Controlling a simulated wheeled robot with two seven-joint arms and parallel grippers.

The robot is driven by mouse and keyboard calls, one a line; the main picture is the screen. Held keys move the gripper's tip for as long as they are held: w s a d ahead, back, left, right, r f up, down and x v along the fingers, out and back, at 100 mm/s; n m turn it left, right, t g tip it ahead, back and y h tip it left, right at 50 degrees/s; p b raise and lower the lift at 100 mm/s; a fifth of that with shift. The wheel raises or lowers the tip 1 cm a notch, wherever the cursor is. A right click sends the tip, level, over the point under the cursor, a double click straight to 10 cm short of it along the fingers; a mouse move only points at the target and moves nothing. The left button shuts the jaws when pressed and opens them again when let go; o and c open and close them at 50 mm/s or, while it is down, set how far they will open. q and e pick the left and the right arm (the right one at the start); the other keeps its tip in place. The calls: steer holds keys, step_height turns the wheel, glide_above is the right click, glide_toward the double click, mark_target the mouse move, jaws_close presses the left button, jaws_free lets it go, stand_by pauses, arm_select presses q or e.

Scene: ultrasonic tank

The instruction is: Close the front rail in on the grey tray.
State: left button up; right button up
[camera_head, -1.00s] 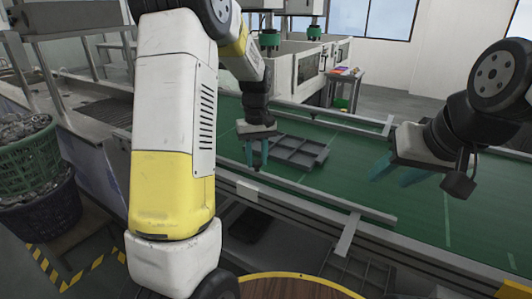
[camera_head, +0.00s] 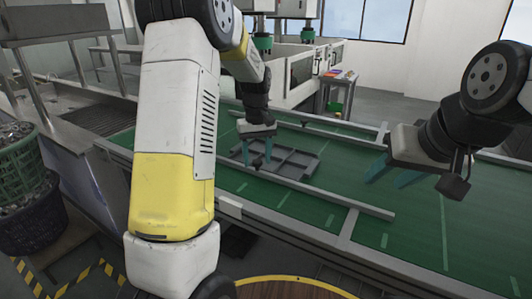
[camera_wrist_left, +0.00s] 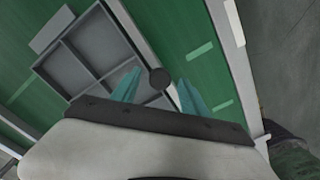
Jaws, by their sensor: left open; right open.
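The grey tray (camera_head: 316,160), divided into compartments, lies on the green belt; it is at the upper left of the left wrist view (camera_wrist_left: 68,68). The front rail (camera_head: 345,198) is a long grey bar on the tray's near side. It runs close along the tray's near edge; whether they touch I cannot tell. My left gripper (camera_head: 257,163) is open, pointing down at the rail beside the tray. In the left wrist view a dark round knob (camera_wrist_left: 160,78) shows between its spread fingers. My right gripper (camera_head: 388,178) is open and empty above the belt at the right.
A back rail (camera_head: 345,133) runs along the belt's far side. A grey crossbar (camera_head: 348,224) joins the front rail near its right end. Green belt (camera_head: 430,225) is clear at the right. A green basket (camera_head: 15,165) stands at the far left.

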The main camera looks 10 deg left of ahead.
arm_select(q)
step_height(320, 180, up, 8)
steer(key=shift+f, duration=0.25)
steer(key=shift+r, duration=0.15)
stand_by(0.4)
steer(key=shift+s+r, duration=0.15)
steer(key=s+r+m+t+h, duration=0.25)
steer(key=s+r, duration=0.55)
steer(key=s, duration=0.5)
steer(key=s+d+f+m+t, duration=0.1)
steer(key=s+m+t, duration=0.2)
steer(key=s, duration=1)
steer(key=shift+d+f+t, duration=0.15)
steer(key=shift+d+t, duration=0.2)
